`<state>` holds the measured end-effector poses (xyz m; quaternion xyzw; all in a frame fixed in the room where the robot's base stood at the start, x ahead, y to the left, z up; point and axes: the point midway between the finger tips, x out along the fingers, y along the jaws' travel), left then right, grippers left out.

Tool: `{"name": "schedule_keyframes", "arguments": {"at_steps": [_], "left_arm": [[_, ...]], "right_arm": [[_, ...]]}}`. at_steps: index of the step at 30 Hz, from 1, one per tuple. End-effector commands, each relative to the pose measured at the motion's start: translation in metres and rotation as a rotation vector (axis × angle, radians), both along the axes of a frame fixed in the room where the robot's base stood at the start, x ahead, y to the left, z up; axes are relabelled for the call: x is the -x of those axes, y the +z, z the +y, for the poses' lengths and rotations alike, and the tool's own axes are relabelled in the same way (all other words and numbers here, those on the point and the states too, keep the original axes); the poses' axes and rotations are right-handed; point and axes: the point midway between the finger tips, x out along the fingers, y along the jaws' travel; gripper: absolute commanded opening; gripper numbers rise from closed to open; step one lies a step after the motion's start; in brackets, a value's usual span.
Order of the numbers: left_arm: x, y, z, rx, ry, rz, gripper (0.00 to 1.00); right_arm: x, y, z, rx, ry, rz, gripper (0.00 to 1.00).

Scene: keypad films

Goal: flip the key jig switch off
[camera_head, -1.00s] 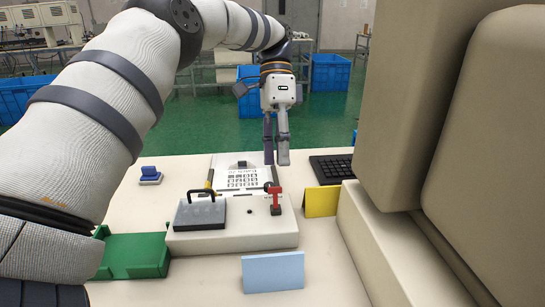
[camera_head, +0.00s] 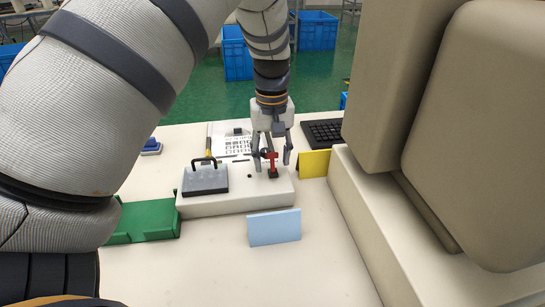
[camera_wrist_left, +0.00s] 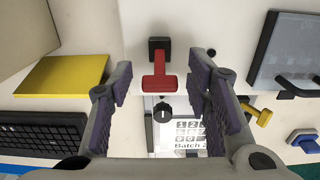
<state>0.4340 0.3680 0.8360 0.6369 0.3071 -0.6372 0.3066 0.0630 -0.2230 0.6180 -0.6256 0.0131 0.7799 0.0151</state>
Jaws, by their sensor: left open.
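The white key jig (camera_head: 235,200) lies on the pale table. Its red T-shaped switch (camera_head: 272,162) stands on a small black base near the jig's right end. In the left wrist view the red switch (camera_wrist_left: 156,84) shows its crossbar nearer the gripper than its black base (camera_wrist_left: 159,48). My left gripper (camera_head: 272,164) points down, open, with one finger on each side of the switch. In the wrist view its fingers (camera_wrist_left: 161,78) stand clear of the crossbar on both sides. My right gripper is not in view.
A grey plate with a black handle (camera_head: 205,181) sits on the jig's left part. A green tray (camera_head: 145,221), blue card (camera_head: 274,228), yellow card (camera_head: 314,164) and black keypad (camera_head: 322,132) lie around. A large beige block (camera_head: 385,225) bounds the right side.

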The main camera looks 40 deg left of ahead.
Motion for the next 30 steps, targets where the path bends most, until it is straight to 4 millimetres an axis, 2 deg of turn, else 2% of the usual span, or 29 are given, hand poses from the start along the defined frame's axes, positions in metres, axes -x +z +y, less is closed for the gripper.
{"name": "schedule_keyframes", "arguments": {"at_steps": [9, 11, 15, 16, 24, 30], "left_arm": [[-0.0001, -0.0055, -0.0001, 0.001, 0.0, -0.002, 0.45], [-0.0001, -0.0054, -0.0001, 0.001, -0.001, -0.002, 0.34], [-0.0001, -0.0053, 0.0, 0.001, -0.001, -0.001, 0.02], [-0.0001, -0.0053, 0.0, 0.001, -0.001, -0.001, 0.0], [-0.0032, -0.0111, 0.0035, 0.083, 0.0, 0.066, 0.0], [-0.0032, -0.0083, 0.0037, 0.114, -0.001, 0.09, 0.0]], "right_arm": [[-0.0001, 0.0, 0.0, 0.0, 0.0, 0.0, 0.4], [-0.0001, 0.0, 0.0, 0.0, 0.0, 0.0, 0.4], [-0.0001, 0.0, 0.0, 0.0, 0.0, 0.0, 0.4], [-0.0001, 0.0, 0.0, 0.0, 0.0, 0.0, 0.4], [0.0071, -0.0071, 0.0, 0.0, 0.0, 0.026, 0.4], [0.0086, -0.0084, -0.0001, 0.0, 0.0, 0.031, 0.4]]}}
